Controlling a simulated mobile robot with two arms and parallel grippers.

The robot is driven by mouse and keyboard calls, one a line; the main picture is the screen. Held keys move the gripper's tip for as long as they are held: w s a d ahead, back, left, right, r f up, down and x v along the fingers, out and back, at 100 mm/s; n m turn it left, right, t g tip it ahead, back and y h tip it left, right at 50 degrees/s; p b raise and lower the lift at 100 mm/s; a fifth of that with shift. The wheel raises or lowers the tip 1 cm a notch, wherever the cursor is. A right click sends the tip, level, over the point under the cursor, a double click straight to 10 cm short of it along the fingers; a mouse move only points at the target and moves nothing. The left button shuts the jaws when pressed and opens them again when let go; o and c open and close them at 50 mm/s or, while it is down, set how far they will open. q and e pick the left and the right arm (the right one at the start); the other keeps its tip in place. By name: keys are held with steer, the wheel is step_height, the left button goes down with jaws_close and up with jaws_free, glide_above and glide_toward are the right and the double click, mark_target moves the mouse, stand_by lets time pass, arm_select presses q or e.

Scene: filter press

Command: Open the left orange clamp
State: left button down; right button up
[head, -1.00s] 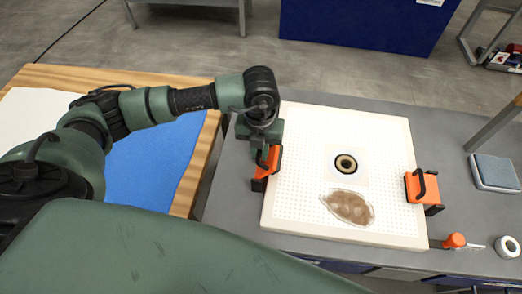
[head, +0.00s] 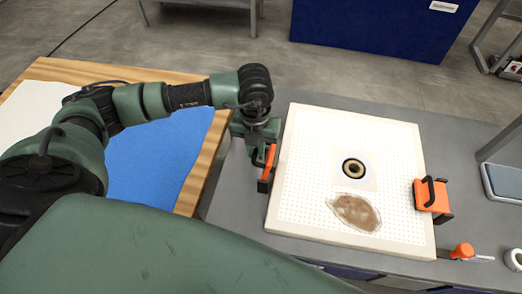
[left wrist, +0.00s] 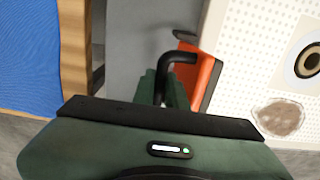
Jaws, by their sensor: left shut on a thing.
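The left orange clamp (head: 267,168) stands at the left edge of the white perforated plate (head: 300,210). In the left wrist view its orange body (left wrist: 206,82) is tilted beside the plate's edge, with a black bent handle (left wrist: 178,57) on its left. My left gripper (head: 259,148) is at this clamp. In the left wrist view its fingers (left wrist: 165,88) are shut on the black handle. The gripper partly hides the clamp in the head view. The right orange clamp (head: 432,196) sits on the plate's right edge. My right gripper is not in view.
A brown patch (head: 356,212) and a dark-centred ring (head: 354,169) are on the plate. An orange-handled tool (head: 464,251) and a white roll (head: 514,260) lie at the right. A wooden table with a blue mat (head: 150,170) stands left, across a gap.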

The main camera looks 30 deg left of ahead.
arm_select(q)
steer(key=shift+a, duration=0.1)
steer(key=shift+s+a+f+b, duration=0.25)
steer(key=shift+a+f+b, duration=0.35)
steer(key=shift+a, duration=0.05)
steer(key=c, duration=1.7)
jaws_free()
steer(key=o, duration=0.3)
steer(key=shift+a, duration=0.1)
step_height(320, 180, up, 8)
steer(key=p, duration=0.5)
